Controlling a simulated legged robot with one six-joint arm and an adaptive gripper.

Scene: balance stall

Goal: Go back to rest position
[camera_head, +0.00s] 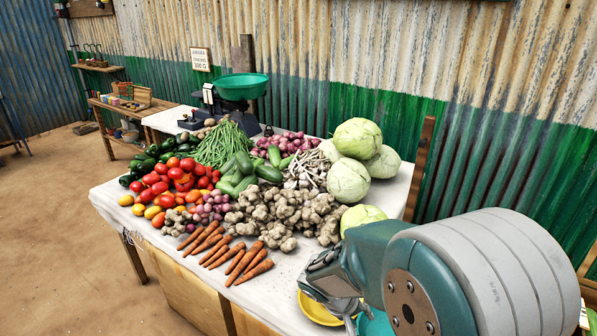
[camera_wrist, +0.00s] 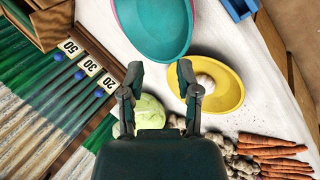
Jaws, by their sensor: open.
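My gripper (camera_wrist: 160,75) is in the wrist view with its two fingers spread apart and nothing between them. It hangs over the white cloth, beside a teal bowl (camera_wrist: 152,30) and a yellow bowl (camera_wrist: 222,98) holding one pale round item (camera_wrist: 205,83). In the head view my arm reaches in from the lower right, and my gripper (camera_head: 340,305) is low over the near right part of the stall table (camera_head: 110,200). Its fingertips are partly hidden there. The yellow bowl (camera_head: 318,308) shows below it.
Heaped vegetables fill the table: carrots (camera_head: 225,250), ginger (camera_head: 285,212), tomatoes (camera_head: 175,180) and cabbages (camera_head: 348,180). A scale with a green pan (camera_head: 243,86) stands behind. The wrist view shows number cards (camera_wrist: 90,66) and a blue tray (camera_wrist: 238,8). Open floor (camera_head: 50,240) lies left.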

